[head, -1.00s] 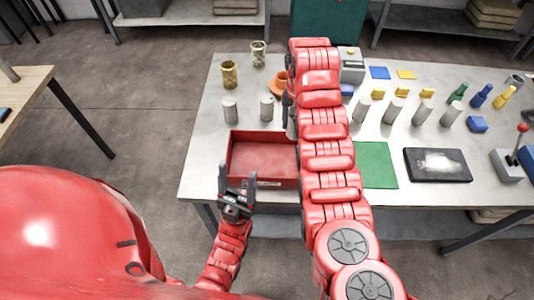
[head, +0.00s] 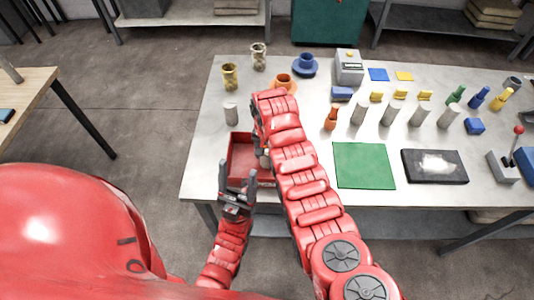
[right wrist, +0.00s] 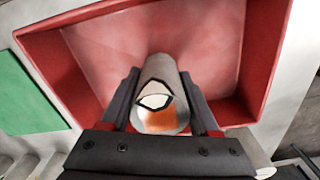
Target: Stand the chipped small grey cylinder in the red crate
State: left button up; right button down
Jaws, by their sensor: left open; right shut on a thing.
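The red crate (head: 240,152) stands on the near left of the grey table, partly hidden by my right arm. My right gripper (right wrist: 161,92) is shut on a small grey cylinder (right wrist: 160,70) with a black-edged pale chip mark on its end. In the right wrist view the cylinder is over the crate's interior (right wrist: 215,45); I cannot tell whether it touches the floor. In the head view my right gripper (head: 262,148) is over the crate, largely hidden by its arm. My left gripper (head: 237,192) is open and empty, in front of the crate's near side.
Another grey cylinder (head: 231,113) stands behind the crate. A green mat (head: 363,165) and a black board (head: 435,166) lie to the right. An orange bottle (head: 331,117) and several grey cylinders (head: 389,114) stand beyond the mat.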

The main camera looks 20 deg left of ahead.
jog(key=shift+f, duration=0.5)
jog(key=shift+c, duration=0.6)
grip_release()
jog(key=shift+r, duration=0.1)
